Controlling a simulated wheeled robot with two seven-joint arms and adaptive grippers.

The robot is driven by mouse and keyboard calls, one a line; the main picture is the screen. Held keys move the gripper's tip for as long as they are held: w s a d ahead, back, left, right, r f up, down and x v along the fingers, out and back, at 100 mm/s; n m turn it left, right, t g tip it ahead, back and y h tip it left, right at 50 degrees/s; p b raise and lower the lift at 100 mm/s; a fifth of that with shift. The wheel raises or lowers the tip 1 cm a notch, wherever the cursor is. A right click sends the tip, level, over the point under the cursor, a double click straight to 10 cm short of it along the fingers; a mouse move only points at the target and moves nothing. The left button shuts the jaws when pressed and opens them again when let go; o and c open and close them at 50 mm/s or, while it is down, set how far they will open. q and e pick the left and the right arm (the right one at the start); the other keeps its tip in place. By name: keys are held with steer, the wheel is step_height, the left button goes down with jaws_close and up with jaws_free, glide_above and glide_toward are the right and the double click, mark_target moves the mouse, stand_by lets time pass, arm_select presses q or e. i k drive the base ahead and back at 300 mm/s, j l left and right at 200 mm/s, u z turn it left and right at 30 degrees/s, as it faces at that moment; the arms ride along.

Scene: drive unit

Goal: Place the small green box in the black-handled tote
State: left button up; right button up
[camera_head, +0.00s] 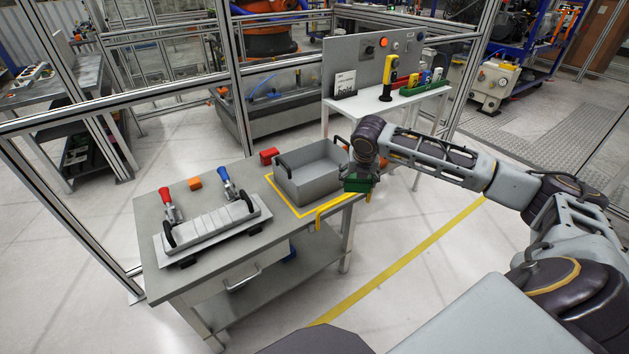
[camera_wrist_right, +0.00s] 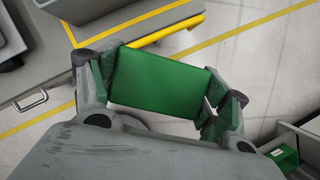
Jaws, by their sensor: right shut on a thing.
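The grey tote with black handles (camera_head: 316,183) stands on the bench just left of the gripper, inside a yellow outline. Its visible interior looks empty. Part of the tote (camera_wrist_right: 78,10) shows at the top left of the wrist view. My left gripper is in neither view.
A ribbed grey fixture (camera_head: 212,228) with red and blue clamps fills the bench's left part. A white table (camera_head: 400,98) with a control panel stands farther back. The floor right of the bench is clear.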

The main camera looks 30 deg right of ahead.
mark_target(311, 176)
steer(key=i, duration=1)
